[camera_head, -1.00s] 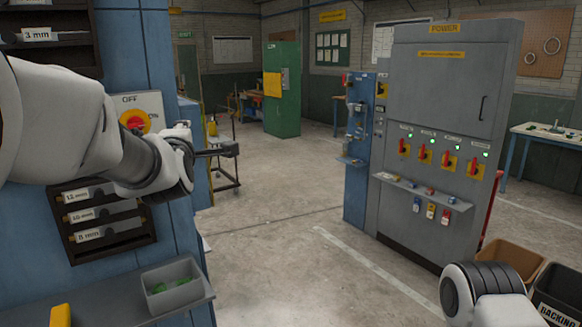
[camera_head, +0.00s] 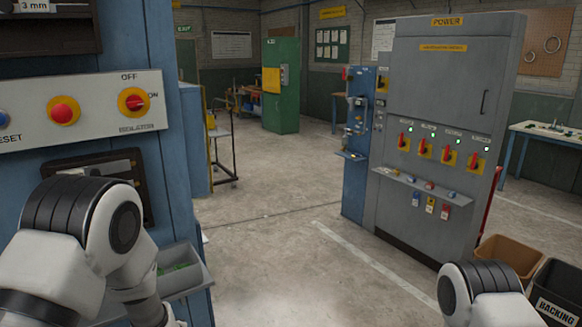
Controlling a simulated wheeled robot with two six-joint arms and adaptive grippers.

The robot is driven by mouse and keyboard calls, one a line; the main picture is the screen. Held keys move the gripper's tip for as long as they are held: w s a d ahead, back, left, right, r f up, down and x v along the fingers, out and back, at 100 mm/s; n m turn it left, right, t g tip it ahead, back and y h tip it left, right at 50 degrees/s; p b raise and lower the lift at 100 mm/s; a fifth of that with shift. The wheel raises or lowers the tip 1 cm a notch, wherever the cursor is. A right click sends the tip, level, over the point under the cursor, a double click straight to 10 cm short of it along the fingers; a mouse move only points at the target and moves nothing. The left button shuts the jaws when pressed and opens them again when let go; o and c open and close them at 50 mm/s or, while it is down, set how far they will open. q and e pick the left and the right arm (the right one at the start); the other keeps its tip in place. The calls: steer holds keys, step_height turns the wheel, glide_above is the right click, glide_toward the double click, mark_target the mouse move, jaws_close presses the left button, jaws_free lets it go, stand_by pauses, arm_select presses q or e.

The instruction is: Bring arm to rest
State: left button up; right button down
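My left arm (camera_head: 85,215) is folded at the lower left, in front of the blue cabinet (camera_head: 185,190). Its gripper is not in view. Only a white and dark link of my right arm (camera_head: 480,290) shows at the lower right; its gripper is also out of view. A pale control panel (camera_head: 95,112) on the cabinet is now uncovered. It bears a red button on yellow (camera_head: 63,111), a blue button (camera_head: 4,119) at the left edge, and a red and yellow isolator switch (camera_head: 132,102) marked OFF and ON.
A grey bin (camera_head: 190,278) with green pieces sits below the panel, partly hidden by my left arm. A grey power cabinet (camera_head: 440,90) with several red handles stands at right. A brown bin (camera_head: 510,257) and a black bin (camera_head: 560,290) are near my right arm. The middle floor is clear.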

arm_select(q)
steer(key=s+f+m+g+b, duration=0.2)
steer(key=s+f+m+g, duration=0.3)
steer(key=s+f, duration=1.3)
steer(key=s+d+f+m+g+h, duration=0.1)
steer(key=s+d+m+g+h, duration=0.1)
steer(key=s+m, duration=1)
steer(key=s+g, duration=0.1)
steer(key=s, duration=0.4)
steer(key=shift+s+m+h, duration=0.3)
steer(key=shift+s+h, duration=0.05)
steer(key=shift+h, duration=0.05)
steer(key=shift+a+f, duration=0.1)
